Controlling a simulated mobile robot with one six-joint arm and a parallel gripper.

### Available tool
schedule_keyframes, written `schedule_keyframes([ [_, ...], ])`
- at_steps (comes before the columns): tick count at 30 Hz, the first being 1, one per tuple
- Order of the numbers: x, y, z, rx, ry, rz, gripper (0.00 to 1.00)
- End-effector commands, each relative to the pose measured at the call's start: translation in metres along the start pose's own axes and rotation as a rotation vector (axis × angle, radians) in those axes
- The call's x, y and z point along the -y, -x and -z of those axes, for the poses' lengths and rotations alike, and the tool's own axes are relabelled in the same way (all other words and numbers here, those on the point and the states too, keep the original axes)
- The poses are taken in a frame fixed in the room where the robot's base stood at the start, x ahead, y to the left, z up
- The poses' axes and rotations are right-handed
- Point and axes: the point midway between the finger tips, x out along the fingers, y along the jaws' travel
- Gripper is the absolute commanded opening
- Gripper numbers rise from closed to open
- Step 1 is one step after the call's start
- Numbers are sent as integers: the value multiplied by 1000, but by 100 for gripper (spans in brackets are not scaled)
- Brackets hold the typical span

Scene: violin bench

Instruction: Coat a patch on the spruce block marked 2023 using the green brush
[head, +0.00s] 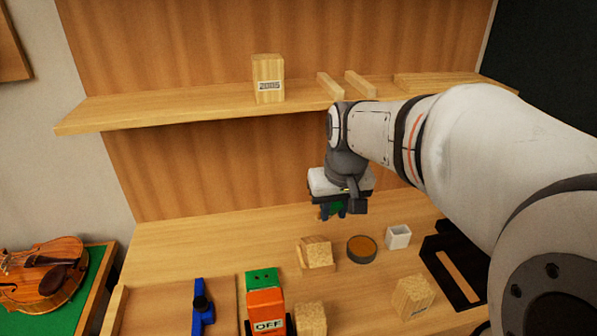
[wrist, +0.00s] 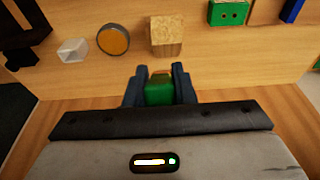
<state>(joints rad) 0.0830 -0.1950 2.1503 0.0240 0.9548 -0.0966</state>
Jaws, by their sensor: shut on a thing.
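My gripper (head: 333,209) is shut on the green brush (wrist: 159,91), above the bench and below the shelf's height. In the wrist view my gripper (wrist: 159,88) shows the green handle between its fingers; the bristles are hidden. A wooden block (head: 267,70) stands on the shelf with a white label too blurred to read surely. Another wood block (head: 316,252) lies on the bench below the gripper and also shows in the wrist view (wrist: 166,37). Two more blocks, one at the front (head: 311,317) and one at right (head: 413,297), show no readable label.
A round dish of amber stuff (head: 361,249) and a white cup (head: 398,237) stand right of the near block. A black frame (head: 449,268) is farther right. A green holed holder (head: 262,279), an orange OFF device (head: 266,304) and a blue tool (head: 203,306) lie left. The shelf (head: 190,108) overhangs behind.

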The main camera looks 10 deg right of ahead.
Motion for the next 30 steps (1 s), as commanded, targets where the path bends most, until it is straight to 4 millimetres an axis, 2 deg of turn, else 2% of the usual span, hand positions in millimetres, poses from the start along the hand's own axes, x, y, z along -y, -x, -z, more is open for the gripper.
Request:
schedule_keyframes([
  [7,0,2,1,-1,0,0,0],
  [17,0,29,7,-1,0,0,0],
  [30,0,28,7,0,0,0,0],
])
